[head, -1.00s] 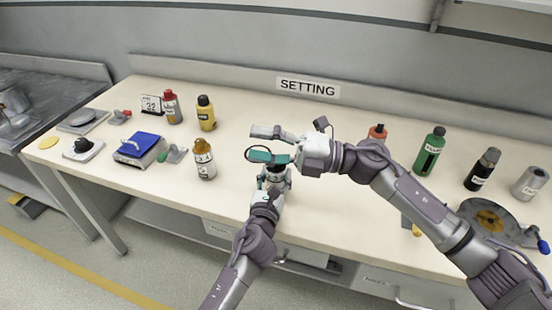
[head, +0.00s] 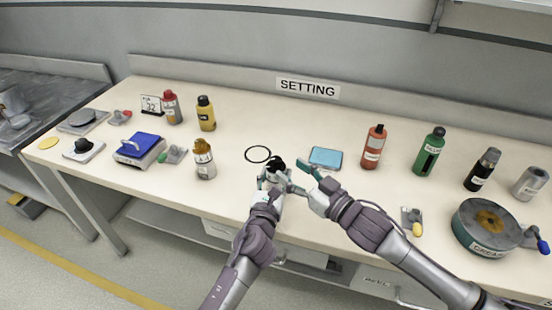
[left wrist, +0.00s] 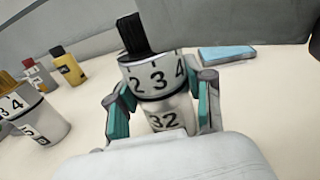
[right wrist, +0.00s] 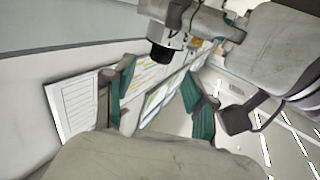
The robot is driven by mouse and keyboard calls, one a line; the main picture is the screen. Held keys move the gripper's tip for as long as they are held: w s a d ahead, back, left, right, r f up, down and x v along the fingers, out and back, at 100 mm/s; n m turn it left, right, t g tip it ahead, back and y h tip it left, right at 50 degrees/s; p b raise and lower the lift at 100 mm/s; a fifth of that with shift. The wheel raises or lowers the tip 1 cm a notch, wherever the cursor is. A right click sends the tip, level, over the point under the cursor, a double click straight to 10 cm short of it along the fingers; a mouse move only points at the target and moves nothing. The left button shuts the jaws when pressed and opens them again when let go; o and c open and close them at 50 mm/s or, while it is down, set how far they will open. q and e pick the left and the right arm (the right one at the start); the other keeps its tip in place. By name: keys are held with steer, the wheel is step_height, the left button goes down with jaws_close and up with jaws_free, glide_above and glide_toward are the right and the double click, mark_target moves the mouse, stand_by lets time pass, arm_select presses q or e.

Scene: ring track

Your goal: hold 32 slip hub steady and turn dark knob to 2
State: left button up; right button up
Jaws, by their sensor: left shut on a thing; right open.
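The 32 slip hub is a pale cylinder with a numbered ring and a dark knob (left wrist: 132,36) on top. In the left wrist view the hub (left wrist: 162,112) stands upright, with 2, 3 and 4 facing me and 32 on its lower body. My left gripper (head: 274,180) is shut around that lower body. In the head view the dark knob (head: 276,163) shows above the fingers. My right gripper (head: 301,177) is open and empty, just right of the hub. The right wrist view also shows the dark knob (right wrist: 160,52), beyond the open fingers.
An amber-topped container (head: 205,160) stands to the left, and a card reading 32 (head: 151,105) stands farther back. A black ring (head: 258,154) and a blue pad (head: 326,158) lie behind the hub. An orange bottle (head: 373,148) and a grease pan (head: 486,226) are to the right.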

mark_target(280, 162)
steer(key=x, duration=0.6)
steer(key=shift+w+a, duration=0.1)
steer(key=shift+a, duration=0.05)
steer(key=shift+c, duration=0.2)
jaws_close()
